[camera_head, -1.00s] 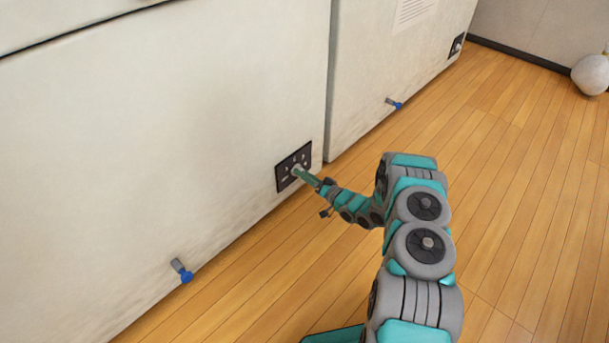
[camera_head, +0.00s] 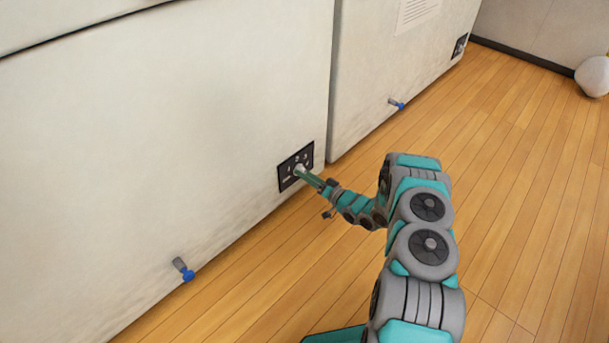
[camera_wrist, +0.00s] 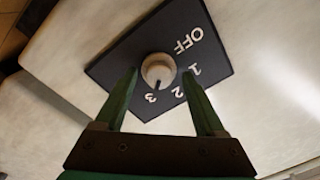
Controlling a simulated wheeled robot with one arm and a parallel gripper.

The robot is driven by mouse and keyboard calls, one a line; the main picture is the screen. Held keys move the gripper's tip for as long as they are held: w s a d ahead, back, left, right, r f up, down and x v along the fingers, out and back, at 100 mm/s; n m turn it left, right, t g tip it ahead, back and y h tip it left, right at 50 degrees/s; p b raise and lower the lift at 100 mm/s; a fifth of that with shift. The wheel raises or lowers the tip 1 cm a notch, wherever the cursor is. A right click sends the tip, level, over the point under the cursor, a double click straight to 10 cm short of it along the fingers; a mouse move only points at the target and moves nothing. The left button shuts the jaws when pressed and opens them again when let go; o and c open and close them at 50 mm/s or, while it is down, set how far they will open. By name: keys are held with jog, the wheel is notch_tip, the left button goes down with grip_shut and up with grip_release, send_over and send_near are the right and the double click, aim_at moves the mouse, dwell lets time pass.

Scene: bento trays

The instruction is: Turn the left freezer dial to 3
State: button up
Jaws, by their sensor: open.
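The left freezer dial is a pale round knob (camera_wrist: 158,69) on a black plate (camera_wrist: 122,72) marked OFF, 1, 2 and 3. In the wrist view the dark pointer on the knob points down toward the 3. In the head view the black plate (camera_head: 284,181) sits low on the left freezer (camera_head: 150,130), near its right edge. My gripper (camera_wrist: 160,74) is open, with one green finger on each side of the knob. Small gaps show between the fingers and the knob. In the head view my gripper (camera_head: 299,172) reaches the plate and partly covers it.
The right freezer (camera_head: 400,70) stands beside the left one and has its own dial plate (camera_head: 459,47). Blue-handled drain taps stick out low on the left freezer (camera_head: 185,271) and the right one (camera_head: 396,103). A pale round object (camera_head: 593,76) lies at far right. The wooden floor (camera_head: 530,190) is mostly clear.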

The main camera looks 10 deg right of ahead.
jog(key=v, duration=0.7)
jog(key=shift+s, duration=0.1)
